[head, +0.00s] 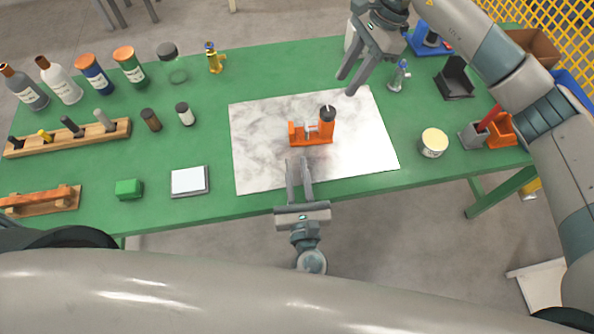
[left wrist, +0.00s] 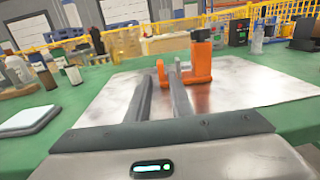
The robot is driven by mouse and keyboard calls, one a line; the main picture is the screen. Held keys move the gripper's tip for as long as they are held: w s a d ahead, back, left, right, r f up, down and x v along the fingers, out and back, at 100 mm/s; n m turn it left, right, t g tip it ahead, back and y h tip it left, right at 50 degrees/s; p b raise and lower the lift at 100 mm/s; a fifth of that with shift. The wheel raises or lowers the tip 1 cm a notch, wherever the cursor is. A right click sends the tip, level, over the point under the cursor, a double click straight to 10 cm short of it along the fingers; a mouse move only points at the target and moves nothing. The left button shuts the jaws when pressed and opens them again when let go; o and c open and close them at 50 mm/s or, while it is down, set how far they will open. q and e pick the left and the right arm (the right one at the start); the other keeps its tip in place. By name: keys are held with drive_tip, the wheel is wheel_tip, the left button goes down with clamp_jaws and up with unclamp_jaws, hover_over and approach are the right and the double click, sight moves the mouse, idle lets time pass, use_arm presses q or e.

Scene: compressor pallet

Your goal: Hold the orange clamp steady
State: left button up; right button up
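The orange clamp (head: 325,131) stands on the pale marbled mat (head: 262,170), with a low arm at its left and a taller, black-topped post at its right. My left gripper (head: 298,161) is open, just in front of the clamp, its fingers pointing at it. In the left wrist view the clamp (left wrist: 201,62) shows beyond the fingertips (left wrist: 160,76), its tall post right of both fingers; contact cannot be told. My right gripper (head: 346,84) is open and empty above the back right of the mat.
The green table (head: 215,100) holds bottles and jars at back left, a wooden block with several pegs (head: 70,138), a green block (head: 129,189) and a white pad (head: 189,181). A cream-topped tin (head: 433,142) stands right of the mat. The mat around the clamp is clear.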

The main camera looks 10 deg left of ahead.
sight(290, 122)
use_arm(q)
drive_tip(key=x, duration=1.6)
drive_tip(key=shift+w+a+f, duration=0.1)
drive_tip(key=shift+w, duration=0.05)
